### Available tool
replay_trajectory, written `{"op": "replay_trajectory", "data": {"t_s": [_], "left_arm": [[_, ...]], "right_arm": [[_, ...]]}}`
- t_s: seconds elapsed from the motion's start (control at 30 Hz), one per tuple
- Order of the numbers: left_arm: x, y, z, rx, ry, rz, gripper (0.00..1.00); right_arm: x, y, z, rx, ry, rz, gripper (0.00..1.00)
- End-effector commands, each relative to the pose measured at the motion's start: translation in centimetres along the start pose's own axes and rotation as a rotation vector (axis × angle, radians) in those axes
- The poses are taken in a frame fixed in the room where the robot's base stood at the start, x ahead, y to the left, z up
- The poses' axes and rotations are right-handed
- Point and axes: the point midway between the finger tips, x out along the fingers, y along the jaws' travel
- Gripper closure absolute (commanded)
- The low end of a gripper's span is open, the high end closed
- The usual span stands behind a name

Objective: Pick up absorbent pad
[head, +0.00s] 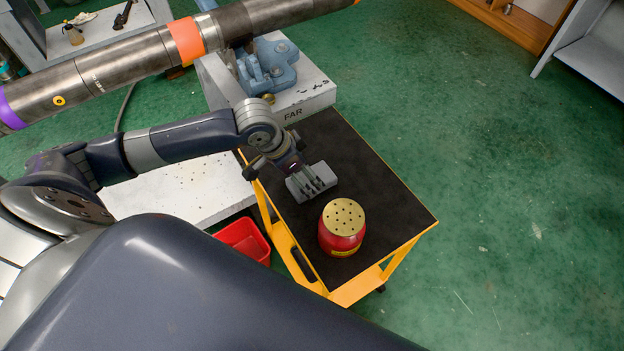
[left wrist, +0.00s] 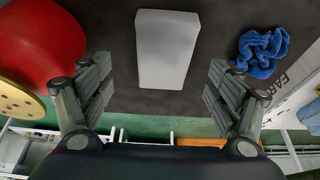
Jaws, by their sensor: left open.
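The absorbent pad, which I take to be the pale grey rectangular block (left wrist: 167,50), lies on the dark top of a yellow cart (head: 390,210). In the left wrist view it is ahead of my left gripper (left wrist: 168,95), between the lines of its two fingers, with clear dark surface between it and each finger. My left gripper (head: 311,184) is open and empty above the cart top. My right gripper is not in view.
A red canister (head: 342,240) with a perforated yellow lid stands close to my left gripper. A crumpled blue cloth (left wrist: 262,52) lies right of the pad in the wrist view. A vise (head: 265,68) and a large pipe (head: 130,60) are behind. A red bin (head: 243,240) is beside the cart.

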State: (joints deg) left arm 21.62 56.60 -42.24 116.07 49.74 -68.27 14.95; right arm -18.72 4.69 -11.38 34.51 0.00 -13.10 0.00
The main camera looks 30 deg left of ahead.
Motion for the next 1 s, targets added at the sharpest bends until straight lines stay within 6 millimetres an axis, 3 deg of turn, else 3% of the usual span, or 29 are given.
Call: {"op": "replay_trajectory", "data": {"t_s": [0.37, 0.67, 0.87, 1.0], "left_arm": [[4.8, -0.4, 0.0, 0.001, 0.001, -0.001, 0.17], [5.3, -0.4, 0.0, 0.002, 0.0, -0.002, 0.17], [5.2, -0.4, 0.0, 0.002, 0.0, -0.002, 0.6], [5.2, -0.4, 0.1, 0.002, 0.0, -0.002, 0.68]], "right_arm": [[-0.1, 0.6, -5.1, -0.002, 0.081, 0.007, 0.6], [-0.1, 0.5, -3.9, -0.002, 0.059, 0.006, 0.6], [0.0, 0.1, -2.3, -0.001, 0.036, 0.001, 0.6], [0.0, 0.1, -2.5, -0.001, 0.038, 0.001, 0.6]]}}
